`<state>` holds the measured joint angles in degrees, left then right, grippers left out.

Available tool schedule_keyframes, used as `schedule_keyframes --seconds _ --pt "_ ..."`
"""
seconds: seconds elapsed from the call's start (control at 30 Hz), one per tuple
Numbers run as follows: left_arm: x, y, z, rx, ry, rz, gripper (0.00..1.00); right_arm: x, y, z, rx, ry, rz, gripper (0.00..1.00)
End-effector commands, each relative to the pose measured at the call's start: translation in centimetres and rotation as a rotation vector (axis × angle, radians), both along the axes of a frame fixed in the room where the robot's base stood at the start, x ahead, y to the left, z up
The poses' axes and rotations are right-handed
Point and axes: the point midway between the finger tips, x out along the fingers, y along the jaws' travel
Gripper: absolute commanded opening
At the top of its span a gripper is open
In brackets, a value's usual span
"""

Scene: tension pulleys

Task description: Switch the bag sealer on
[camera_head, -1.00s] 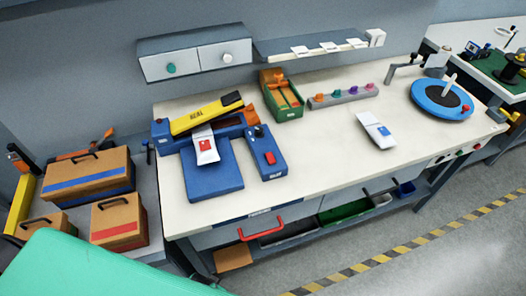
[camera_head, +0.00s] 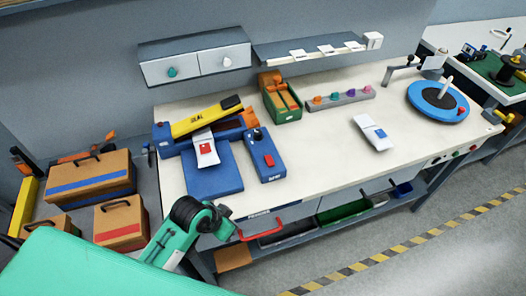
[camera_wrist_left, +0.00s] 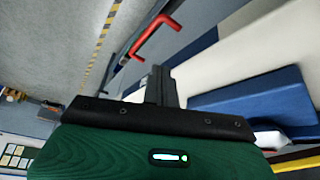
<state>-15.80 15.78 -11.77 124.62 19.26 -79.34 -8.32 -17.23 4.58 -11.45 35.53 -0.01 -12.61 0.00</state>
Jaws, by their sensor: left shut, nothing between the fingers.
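The bag sealer has a yellow arm (camera_head: 205,117) over a blue body, with a blue platform (camera_head: 213,170) in front. Beside it stands a blue control box (camera_head: 270,173) with a red switch (camera_head: 269,160) and a dark knob (camera_head: 258,134). Whether the switch is on cannot be told. A white pouch with a red mark (camera_head: 206,153) lies at the sealer's mouth. My left gripper (camera_head: 224,211) is at the table's front edge, short of the platform and box. In the left wrist view its dark fingers (camera_wrist_left: 157,85) are shut and empty, with the platform (camera_wrist_left: 255,105) to their right.
A red drawer handle (camera_head: 262,230) is close to my gripper. A green-and-orange device (camera_head: 280,97), a rail of coloured knobs (camera_head: 340,97), another pouch (camera_head: 371,132) and a blue turntable (camera_head: 437,100) stand on the table (camera_head: 320,150). Brown cases (camera_head: 88,178) stand left.

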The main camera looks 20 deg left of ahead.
Motion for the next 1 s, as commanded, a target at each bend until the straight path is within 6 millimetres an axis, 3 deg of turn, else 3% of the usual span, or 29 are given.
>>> schedule_keyframes --seconds 0.3,0.6,0.8,1.0 --pt "8.0 -0.8 4.1 -0.070 -0.108 -0.230 0.00 0.0 0.0 0.1 0.000 0.000 0.000 0.36" --pt "15.3 0.5 9.3 -0.125 -0.199 -0.388 0.00 0.0 0.0 0.2 0.000 0.000 0.000 0.36" --pt "18.9 2.0 12.9 -0.154 -0.249 -0.443 0.00 0.0 0.0 0.2 0.000 0.000 0.000 0.36" --pt "20.5 2.7 14.8 -0.170 -0.274 -0.463 0.00 0.1 0.0 0.2 0.000 -0.001 0.000 0.36"
